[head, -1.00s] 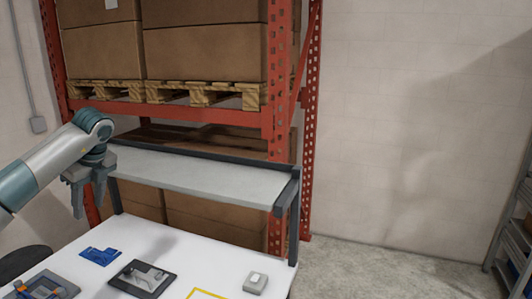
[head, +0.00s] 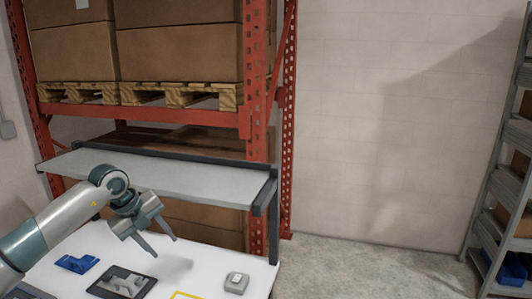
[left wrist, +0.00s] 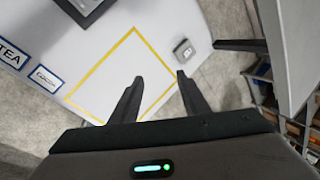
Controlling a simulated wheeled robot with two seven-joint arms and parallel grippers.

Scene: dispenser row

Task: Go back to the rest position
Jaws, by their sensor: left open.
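My left gripper (head: 165,248) is open and empty in the head view, held above the white table (head: 205,270) with its fingers pointing down and to the right. In the left wrist view its two fingers (left wrist: 156,88) are apart with nothing between them, over the table's edge and the yellow-outlined square (left wrist: 128,68). My right gripper is in neither view.
On the table are a blue part (head: 77,263), a dark tray (head: 122,282) and a small grey box with a white top (head: 236,282). A grey raised shelf (head: 165,175) spans the table's back. Red racking with cartons (head: 180,50) stands behind.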

